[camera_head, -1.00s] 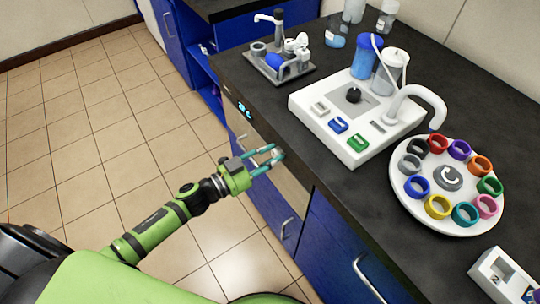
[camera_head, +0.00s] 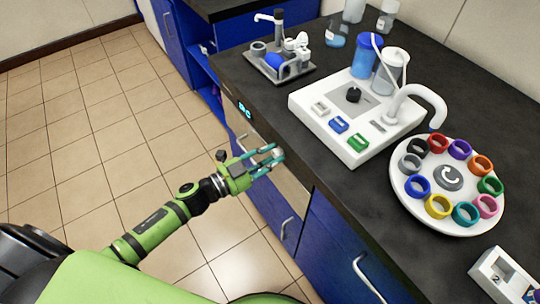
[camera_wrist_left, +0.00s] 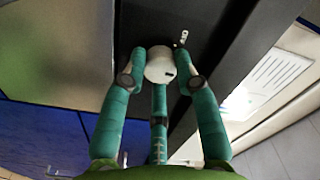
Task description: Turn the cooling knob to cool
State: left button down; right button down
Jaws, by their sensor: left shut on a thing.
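The cooling knob, a pale round knob (camera_wrist_left: 160,64) with a small dark mark towards its right side, sits on the front panel of the counter. In the head view only a bit of it (camera_head: 275,152) shows between the fingers. My left gripper (camera_wrist_left: 160,76) has its teal fingers shut on the knob, with a fingertip at each side. It also shows in the head view (camera_head: 270,158), against the cabinet front. A small white marking (camera_wrist_left: 182,38) shows on the dark panel beyond the knob. My right gripper is not seen.
A lit display (camera_head: 244,110) is on the front panel. On the black counter stand the white bioreactor unit (camera_head: 350,112) with colored buttons, a round tray (camera_head: 448,208) of colored rings, and a grey tray (camera_head: 285,73). Blue cabinet doors with handles lie below.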

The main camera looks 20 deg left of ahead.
pick_arm(q)
jog(key=c, duration=0.9)
grip_release()
jog(key=shift+f, duration=0.1)
jog(key=shift+c, duration=0.2)
jog(key=v, duration=1.2)
jog(key=shift+a, duration=0.1)
